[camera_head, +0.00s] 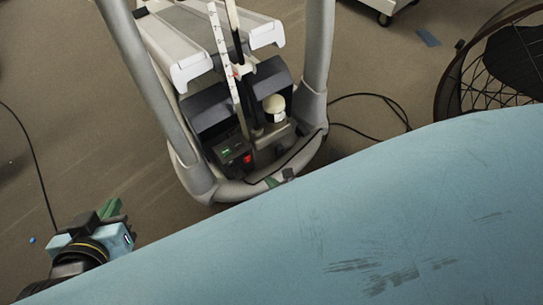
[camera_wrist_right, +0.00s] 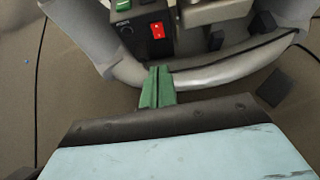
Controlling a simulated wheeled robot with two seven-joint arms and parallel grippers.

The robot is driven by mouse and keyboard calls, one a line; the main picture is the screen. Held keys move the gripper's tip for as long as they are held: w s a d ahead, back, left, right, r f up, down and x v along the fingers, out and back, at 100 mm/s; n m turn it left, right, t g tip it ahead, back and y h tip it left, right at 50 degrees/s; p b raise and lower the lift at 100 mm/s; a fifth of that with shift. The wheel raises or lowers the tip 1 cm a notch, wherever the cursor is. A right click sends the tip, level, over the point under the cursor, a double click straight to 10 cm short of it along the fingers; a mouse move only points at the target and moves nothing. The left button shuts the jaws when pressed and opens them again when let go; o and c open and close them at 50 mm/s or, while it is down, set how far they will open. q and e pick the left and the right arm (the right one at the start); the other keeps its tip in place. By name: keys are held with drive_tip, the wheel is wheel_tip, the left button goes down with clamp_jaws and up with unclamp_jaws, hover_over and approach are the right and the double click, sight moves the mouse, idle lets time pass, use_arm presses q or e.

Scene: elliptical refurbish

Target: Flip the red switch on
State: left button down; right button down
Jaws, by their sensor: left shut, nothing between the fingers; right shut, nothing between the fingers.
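The red switch (camera_head: 247,158) is small and sits on a dark panel low on the elliptical machine (camera_head: 201,178). In the right wrist view the red rocker switch (camera_wrist_right: 157,30) shows clearly, with a white mark on it. My right gripper (camera_wrist_right: 158,72) has green fingers shut together and empty. Its tips are below the switch in that view, overlapping the grey frame tube, apart from the switch. In the head view only a bit of green fingertip (camera_head: 271,182) shows past my light blue arm. My left gripper (camera_head: 113,209) is shut and empty at the lower left, away from the machine.
The curved grey base tube (camera_wrist_right: 215,75) runs in front of the panel. A green-lit socket or switch (camera_head: 226,151) is left of the red switch. Black cables (camera_head: 372,95) lie on the brown floor. A round wire-caged fan (camera_head: 500,70) stands at the right.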

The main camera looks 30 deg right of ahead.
idle(0.3)
